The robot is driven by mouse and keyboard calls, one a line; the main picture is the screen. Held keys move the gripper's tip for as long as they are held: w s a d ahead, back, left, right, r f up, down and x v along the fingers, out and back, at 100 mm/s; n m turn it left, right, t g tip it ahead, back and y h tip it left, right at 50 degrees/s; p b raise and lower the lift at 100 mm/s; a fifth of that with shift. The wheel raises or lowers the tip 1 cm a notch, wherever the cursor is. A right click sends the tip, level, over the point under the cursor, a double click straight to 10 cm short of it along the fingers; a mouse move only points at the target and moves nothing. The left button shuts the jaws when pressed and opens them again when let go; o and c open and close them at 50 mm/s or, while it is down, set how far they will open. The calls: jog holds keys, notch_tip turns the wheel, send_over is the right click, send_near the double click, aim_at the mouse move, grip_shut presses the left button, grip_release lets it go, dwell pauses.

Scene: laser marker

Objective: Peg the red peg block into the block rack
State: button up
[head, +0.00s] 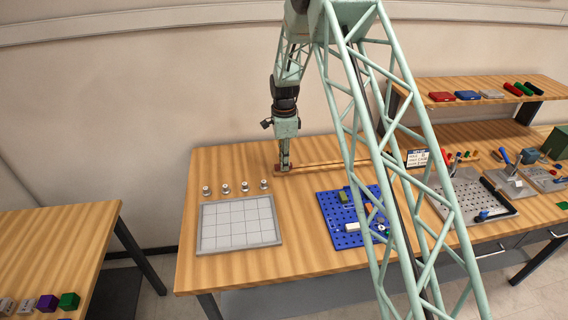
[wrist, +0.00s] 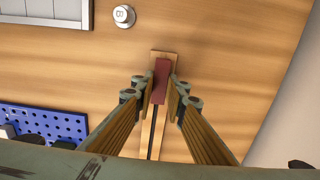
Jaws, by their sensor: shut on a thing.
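The red peg block (wrist: 162,70) is between the two fingers of my gripper (wrist: 161,86) in the wrist view, and the fingers are shut on it. The block rack is a long narrow wooden strip with a dark slot; its end (wrist: 164,54) shows just past the red block, which is lined up over it. I cannot tell whether the block is seated in the slot or just above it. In the head view my gripper (head: 285,164) points down at the left end of the rack (head: 325,164). The red block cannot be made out there.
Several small round metal knobs (head: 244,187) stand left of the gripper. A grey gridded tray (head: 240,241) lies in front. A blue perforated board (head: 335,210) with parts on it is to the right. A small sign (head: 416,158) stands near the rack's far end.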

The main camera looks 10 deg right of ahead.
jog(key=shift+f, duration=0.25)
jog(key=o, duration=0.8)
jog(key=shift+r, duration=0.15)
notch_tip(320, 180, up, 12)
dwell(0.7)
dwell(0.7)
